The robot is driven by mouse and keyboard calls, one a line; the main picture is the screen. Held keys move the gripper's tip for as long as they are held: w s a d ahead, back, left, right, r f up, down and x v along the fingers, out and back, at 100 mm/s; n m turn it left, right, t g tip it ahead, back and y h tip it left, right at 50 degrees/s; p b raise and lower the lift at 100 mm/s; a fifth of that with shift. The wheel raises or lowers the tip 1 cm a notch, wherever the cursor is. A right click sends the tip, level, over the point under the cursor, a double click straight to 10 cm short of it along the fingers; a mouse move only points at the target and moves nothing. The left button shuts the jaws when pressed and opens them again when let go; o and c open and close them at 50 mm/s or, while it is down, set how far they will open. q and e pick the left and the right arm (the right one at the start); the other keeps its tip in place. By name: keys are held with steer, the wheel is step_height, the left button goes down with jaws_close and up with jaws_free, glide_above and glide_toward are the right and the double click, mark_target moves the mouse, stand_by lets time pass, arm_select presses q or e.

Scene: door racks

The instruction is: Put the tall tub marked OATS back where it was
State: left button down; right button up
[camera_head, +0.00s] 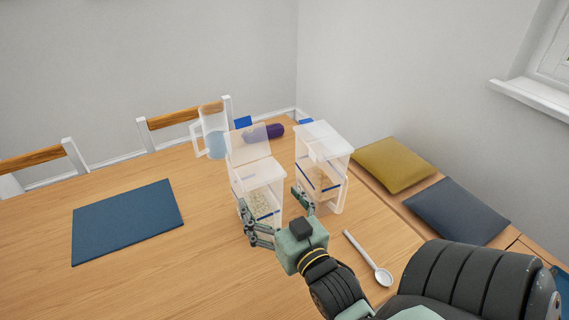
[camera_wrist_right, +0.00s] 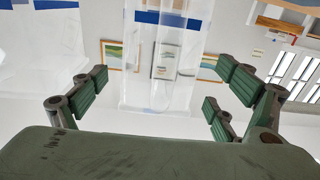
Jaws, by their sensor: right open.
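A clear tub (camera_head: 263,203) with pale flaky contents, a blue band and a raised translucent lid (camera_head: 250,146) stands on the table. A second clear tub (camera_head: 333,160) with a white closed top, beige contents and a blue band stands behind it to the right. I cannot read OATS on either. My right gripper (camera_head: 275,212) is open, its fingers on either side of the first tub. In the wrist view that tub (camera_wrist_right: 165,60) shows between the spread fingers, with gaps beside it; the other tub (camera_wrist_right: 40,45) is at the left. My left gripper is not in view.
A clear jug (camera_head: 213,143) and a purple object (camera_head: 264,133) stand behind the tubs. A white spoon (camera_head: 370,258) lies right of my gripper. A blue mat (camera_head: 127,220) lies at the left. Cushions (camera_head: 393,164) lie on a bench at the right. The table's front left is clear.

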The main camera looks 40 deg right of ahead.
steer(key=b+v, duration=0.1)
steer(key=v, duration=0.6)
steer(key=shift+s, duration=0.2)
steer(key=shift+r, duration=0.1)
